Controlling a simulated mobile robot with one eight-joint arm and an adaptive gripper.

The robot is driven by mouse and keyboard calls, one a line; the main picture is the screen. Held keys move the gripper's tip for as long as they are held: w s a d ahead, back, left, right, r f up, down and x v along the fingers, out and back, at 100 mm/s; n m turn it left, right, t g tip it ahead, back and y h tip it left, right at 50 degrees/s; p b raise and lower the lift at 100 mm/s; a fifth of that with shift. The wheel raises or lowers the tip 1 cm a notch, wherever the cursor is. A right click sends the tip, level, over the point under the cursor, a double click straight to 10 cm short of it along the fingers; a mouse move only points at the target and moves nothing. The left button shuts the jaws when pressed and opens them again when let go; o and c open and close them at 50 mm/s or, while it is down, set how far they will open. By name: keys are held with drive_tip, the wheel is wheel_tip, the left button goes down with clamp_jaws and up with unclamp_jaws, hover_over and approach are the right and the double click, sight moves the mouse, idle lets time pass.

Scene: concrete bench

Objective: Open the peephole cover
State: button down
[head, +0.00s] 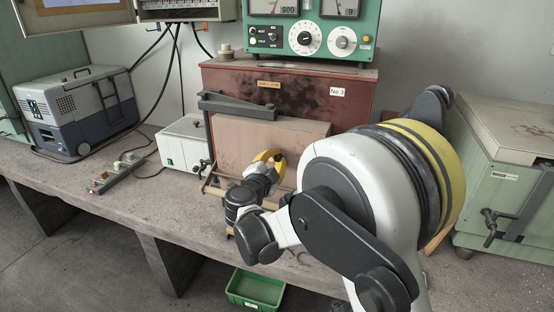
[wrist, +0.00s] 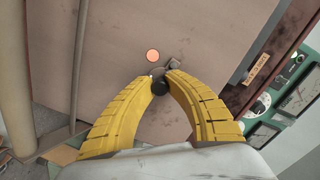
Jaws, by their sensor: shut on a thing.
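The furnace door (head: 305,133) is a pinkish-brown panel on the red-brown furnace; it fills much of the wrist view (wrist: 110,40). On it, a round orange peephole (wrist: 153,55) shows uncovered just beyond my fingertips. The peephole cover (wrist: 174,63) is a small grey metal piece beside the hole, partly hidden by my fingers. Its dark round knob (wrist: 160,87) sits between the yellow fingertips. My gripper (wrist: 162,77) is shut on this knob, close against the door. In the head view, my gripper (head: 270,157) is at the door's front, its fingertips partly hidden.
A grey handle bar (head: 237,106) crosses the door's upper left. A white box (head: 184,143) and a power strip (head: 118,172) stand on the bench to the left. A green cabinet (head: 503,185) stands at right. A green bin (head: 255,289) is below the bench.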

idle(0.3)
drive_tip(key=c, duration=1.3)
unclamp_jaws()
drive_tip(key=shift+s, duration=0.1)
drive_tip(key=v, duration=1.1)
drive_tip(key=shift+s+a, duration=0.15)
drive_tip(key=shift+s, duration=0.2)
drive_tip(key=shift+r, duration=0.2)
